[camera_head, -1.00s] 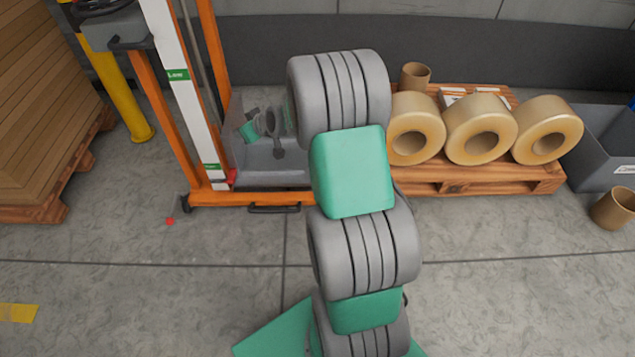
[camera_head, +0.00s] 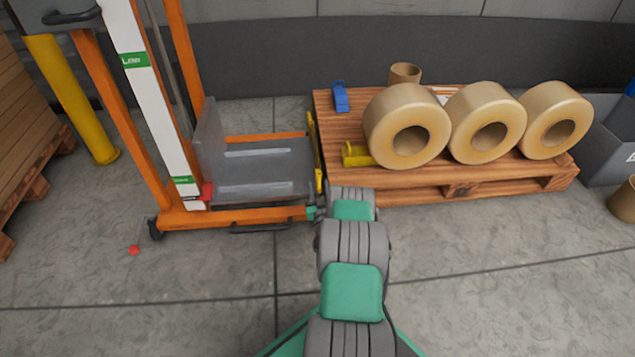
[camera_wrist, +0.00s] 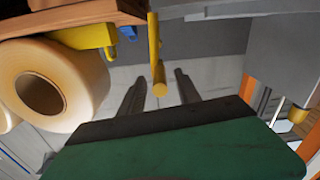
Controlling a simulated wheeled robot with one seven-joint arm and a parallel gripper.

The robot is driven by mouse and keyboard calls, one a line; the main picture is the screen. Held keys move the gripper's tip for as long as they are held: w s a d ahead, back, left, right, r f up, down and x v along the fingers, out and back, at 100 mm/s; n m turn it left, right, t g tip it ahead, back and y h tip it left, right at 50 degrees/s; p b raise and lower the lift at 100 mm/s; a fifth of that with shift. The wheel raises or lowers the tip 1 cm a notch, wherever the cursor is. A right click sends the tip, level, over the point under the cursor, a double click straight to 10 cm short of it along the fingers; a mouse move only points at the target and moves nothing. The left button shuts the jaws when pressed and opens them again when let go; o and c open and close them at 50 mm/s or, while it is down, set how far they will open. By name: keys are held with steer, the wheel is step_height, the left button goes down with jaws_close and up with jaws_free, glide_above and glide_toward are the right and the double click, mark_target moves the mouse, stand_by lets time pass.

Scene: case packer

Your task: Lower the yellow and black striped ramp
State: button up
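The yellow and black striped ramp (camera_head: 315,150) stands upright at the right side of the grey lift platform (camera_head: 262,192), seen nearly edge-on in the head view. In the wrist view a narrow yellow bar (camera_wrist: 154,45), seemingly the ramp's edge or handle, lies between and beyond my fingertips. My gripper (camera_wrist: 160,79) is open, with a finger on each side of that bar. I cannot tell whether either finger touches it. In the head view my arm hides most of the gripper, low by the ramp's near end.
The orange lift frame (camera_head: 240,216) stands left of the ramp. A wooden pallet (camera_head: 425,188) close on the right carries tan tape rolls (camera_head: 407,126), a yellow object (camera_head: 356,156) and a blue object (camera_head: 341,98).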

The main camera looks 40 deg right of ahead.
mark_target(316, 175)
steer(key=x, duration=0.2)
steer(key=b+x, duration=0.1)
steer(key=x, duration=0.1)
steer(key=shift+f, duration=0.2)
steer(key=shift+w+d+r, duration=0.15)
steer(key=shift+w+d, duration=0.1)
steer(key=shift+w, duration=0.05)
steer(key=c, duration=0.6)
jaws_close()
steer(key=shift+a, duration=0.1)
steer(key=shift+w+a, duration=0.1)
steer(key=shift+a, duration=0.05)
